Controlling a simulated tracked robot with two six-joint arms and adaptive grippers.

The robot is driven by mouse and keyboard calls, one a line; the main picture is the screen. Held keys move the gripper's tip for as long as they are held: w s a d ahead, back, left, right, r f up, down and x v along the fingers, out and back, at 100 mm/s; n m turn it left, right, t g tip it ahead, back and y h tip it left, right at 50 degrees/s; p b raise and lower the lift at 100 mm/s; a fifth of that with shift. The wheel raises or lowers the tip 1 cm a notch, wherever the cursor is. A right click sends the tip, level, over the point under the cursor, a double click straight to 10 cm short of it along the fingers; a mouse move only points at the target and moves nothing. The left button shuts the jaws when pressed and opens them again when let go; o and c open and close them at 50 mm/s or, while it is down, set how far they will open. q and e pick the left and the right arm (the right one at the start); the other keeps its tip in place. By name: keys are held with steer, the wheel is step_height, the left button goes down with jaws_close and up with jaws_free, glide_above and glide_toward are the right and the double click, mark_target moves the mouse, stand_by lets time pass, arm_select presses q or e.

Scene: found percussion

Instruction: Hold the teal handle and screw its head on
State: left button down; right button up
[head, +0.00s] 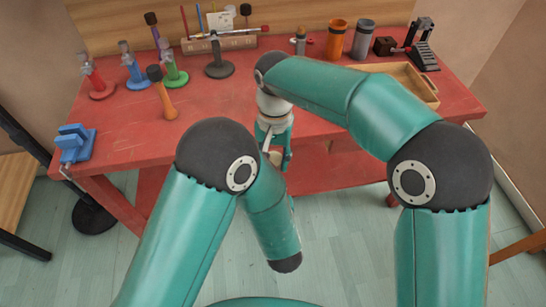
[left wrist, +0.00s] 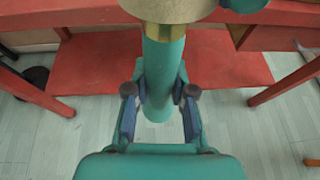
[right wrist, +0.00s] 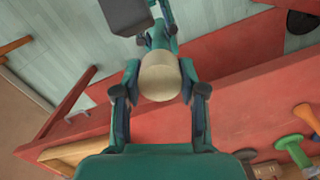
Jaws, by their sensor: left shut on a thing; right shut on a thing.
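The teal handle (left wrist: 160,75) stands upright in the left wrist view, with a brass collar (left wrist: 163,35) at its top. My left gripper (left wrist: 160,92) is shut around the handle. The cream head (left wrist: 185,10) sits directly above the collar; I cannot tell how far it is threaded on. In the right wrist view my right gripper (right wrist: 160,82) is shut on the rounded cream head (right wrist: 160,78), with a finger on each side. In the head view the cream head (head: 275,157) is a small patch; my left arm hides the handle and left gripper.
Both grippers work at the front edge of the red table (head: 130,140). On it stand an orange mallet (head: 164,100), a blue vise (head: 75,143), several coloured stands, a wooden rack (head: 220,42), an orange cup (head: 336,40) and a wooden tray (head: 418,85).

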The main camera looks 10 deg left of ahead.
steer(key=m, duration=0.7)
steer(key=shift+y, duration=0.3)
steer(key=m, duration=0.6)
steer(key=shift+t, duration=0.3)
steer(key=m, duration=1.1)
steer(key=shift+w+t, duration=0.1)
steer(key=shift+t, duration=0.2)
steer(key=o, duration=1.2)
steer(key=shift+c, duration=0.2)
